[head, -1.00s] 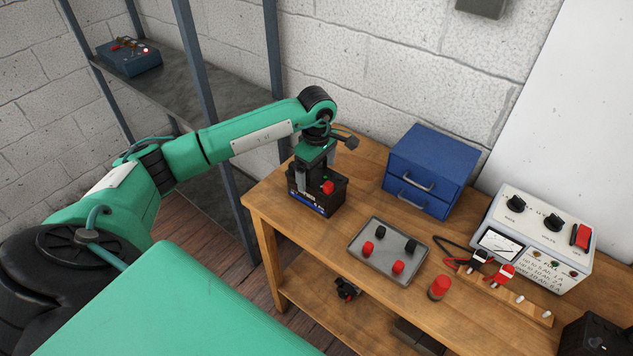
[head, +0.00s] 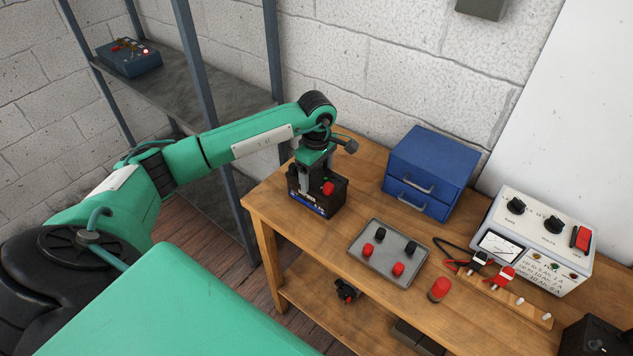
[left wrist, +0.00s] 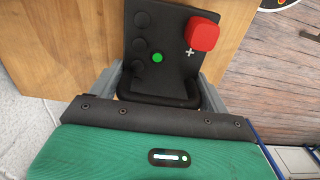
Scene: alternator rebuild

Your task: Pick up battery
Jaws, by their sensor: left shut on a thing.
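The black battery (head: 318,196) stands upright on the left end of the wooden workbench. It has a red terminal cap and a blue label strip low on its front. My left gripper (head: 314,174) comes down on it from above and is shut on it. In the left wrist view the battery top (left wrist: 165,60) shows a green dot, a red cap and a plus mark, with the grey fingers of the left gripper (left wrist: 158,88) on either side. The battery appears to rest on the bench. My right gripper is not in view.
A grey tray (head: 378,283) with red and black caps lies right of the battery. A blue drawer cabinet (head: 431,165) stands behind it. A red-topped container (head: 439,289) and a meter unit (head: 530,240) are further right. A metal shelf (head: 190,95) stands left of the bench.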

